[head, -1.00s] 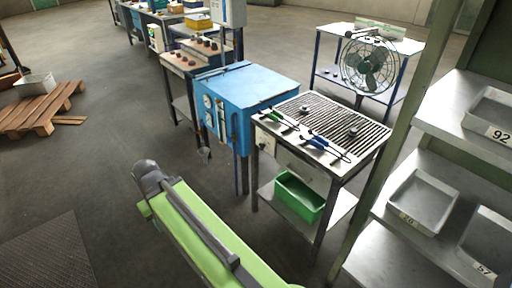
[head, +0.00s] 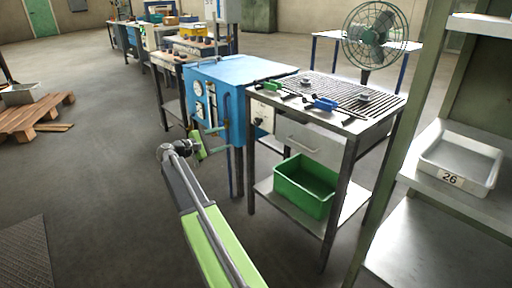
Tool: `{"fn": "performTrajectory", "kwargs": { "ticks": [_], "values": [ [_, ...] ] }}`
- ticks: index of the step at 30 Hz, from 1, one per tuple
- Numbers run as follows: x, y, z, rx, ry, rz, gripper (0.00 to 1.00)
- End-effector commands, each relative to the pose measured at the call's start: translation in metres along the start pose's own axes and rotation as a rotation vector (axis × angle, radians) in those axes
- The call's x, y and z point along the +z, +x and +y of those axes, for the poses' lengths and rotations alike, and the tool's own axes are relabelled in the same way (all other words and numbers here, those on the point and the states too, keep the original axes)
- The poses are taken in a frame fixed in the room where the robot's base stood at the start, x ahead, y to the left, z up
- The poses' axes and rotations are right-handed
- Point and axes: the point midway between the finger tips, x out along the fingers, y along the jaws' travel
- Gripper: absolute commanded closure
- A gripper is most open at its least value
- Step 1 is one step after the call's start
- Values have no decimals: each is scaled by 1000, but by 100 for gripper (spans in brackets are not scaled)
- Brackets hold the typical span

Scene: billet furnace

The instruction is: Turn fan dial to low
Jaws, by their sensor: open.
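A green wire-caged fan (head: 375,37) stands at the back right, in front of a small table. No dial can be made out on it from here. A small pale control box (head: 262,113) is fixed at the left end of the grille-topped table, beside the blue furnace. Dark marks or knobs show on its face, too small to read. My gripper (head: 219,141) is open and empty, in front of the lower part of the furnace (head: 243,70), to the left of the control box and apart from it.
The grille-topped table (head: 345,118) carries green- and blue-handled tools. A green bin (head: 305,186) sits on its lower shelf. Floor is clear to the left, before a wooden pallet (head: 35,115).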

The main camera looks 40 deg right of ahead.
Motion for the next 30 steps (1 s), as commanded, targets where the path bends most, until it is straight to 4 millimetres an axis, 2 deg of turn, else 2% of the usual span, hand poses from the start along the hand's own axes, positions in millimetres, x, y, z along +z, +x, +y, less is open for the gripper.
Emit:
{"fn": "performTrajectory", "kwargs": {
  "ticks": [1,6,11,14,30],
  "values": [
    [-13,12,-3,32,-31,-33,41],
    [-8,22,10,83,-85,-88,41],
    [-5,27,12,85,-87,-90,41],
    [-4,40,14,84,-86,-90,41],
    [6,169,24,82,-84,-89,41]
  ]
}}
